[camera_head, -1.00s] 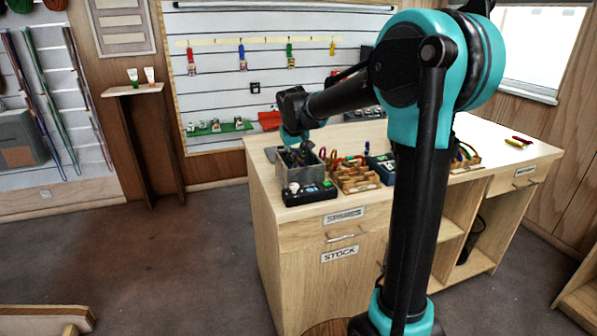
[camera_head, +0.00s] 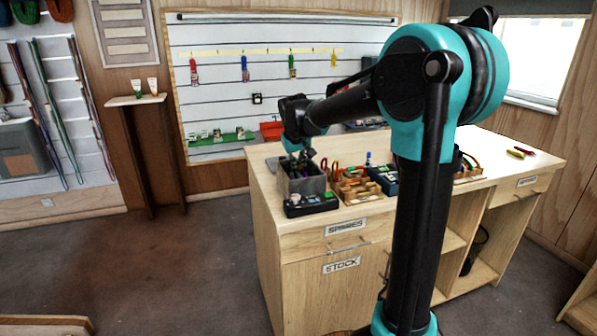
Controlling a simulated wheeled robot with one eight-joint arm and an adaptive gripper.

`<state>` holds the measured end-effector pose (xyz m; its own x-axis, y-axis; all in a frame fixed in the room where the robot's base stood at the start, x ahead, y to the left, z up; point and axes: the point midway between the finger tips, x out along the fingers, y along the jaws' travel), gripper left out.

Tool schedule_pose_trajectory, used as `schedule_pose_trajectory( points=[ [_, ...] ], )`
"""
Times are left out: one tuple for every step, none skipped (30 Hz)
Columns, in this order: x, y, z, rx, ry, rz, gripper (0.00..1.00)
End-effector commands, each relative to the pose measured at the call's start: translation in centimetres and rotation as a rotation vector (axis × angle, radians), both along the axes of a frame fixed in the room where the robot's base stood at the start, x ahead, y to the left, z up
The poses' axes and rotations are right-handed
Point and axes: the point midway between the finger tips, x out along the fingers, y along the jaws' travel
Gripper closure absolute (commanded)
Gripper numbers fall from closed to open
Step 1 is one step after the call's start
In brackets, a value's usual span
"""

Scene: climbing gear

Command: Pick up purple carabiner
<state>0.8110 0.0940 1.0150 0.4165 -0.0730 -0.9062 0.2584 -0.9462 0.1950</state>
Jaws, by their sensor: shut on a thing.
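My gripper (camera_head: 304,160) is small and dark in the head view, pointing down at the top of a grey open bin (camera_head: 304,187) on the near left part of the counter. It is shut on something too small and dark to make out. I cannot pick out a purple carabiner in this view. The inside of the bin is mostly hidden by its walls, the gripper and dark contents.
A black tray (camera_head: 311,207) sits in front of the bin. A wooden divided organizer (camera_head: 352,198) and a blue box (camera_head: 384,178) stand to its right on the wooden counter (camera_head: 262,170). My arm hides part of the counter. Its far right is mostly clear.

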Motion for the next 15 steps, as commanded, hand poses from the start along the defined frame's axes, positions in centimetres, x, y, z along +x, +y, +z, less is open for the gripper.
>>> schedule_pose_trajectory(
  points=[
    [0.0, 0.0, 0.6, 0.000, 0.000, 0.000, 1.00],
    [0.0, 0.0, 0.9, 0.000, 0.000, 0.000, 1.00],
    [-0.1, 0.0, 1.5, 0.000, 0.000, 0.000, 1.00],
    [-0.1, 0.0, 2.0, 0.000, 0.000, 0.000, 1.00],
    [-0.1, 0.0, 2.5, 0.000, 0.000, 0.000, 1.00],
    [0.0, 0.0, 3.2, 0.000, 0.000, 0.000, 1.00],
    [0.0, 0.0, 3.8, 0.000, 0.000, 0.000, 1.00],
    [0.0, 0.0, 4.4, 0.000, 0.000, 0.000, 1.00],
    [-0.1, 0.0, 5.2, 0.000, 0.000, 0.000, 1.00],
    [0.0, 0.0, 5.9, 0.000, 0.000, 0.000, 1.00],
    [0.0, 0.0, 6.6, 0.000, 0.000, 0.000, 1.00],
    [-0.1, 0.0, 7.6, 0.000, 0.000, 0.000, 1.00],
    [-0.1, 0.0, 8.4, 0.000, 0.000, 0.000, 1.00],
    [0.0, 0.0, 9.2, 0.000, 0.000, 0.000, 1.00],
    [0.0, 0.0, 10.4, 0.000, 0.000, 0.000, 1.00]
  ],
)
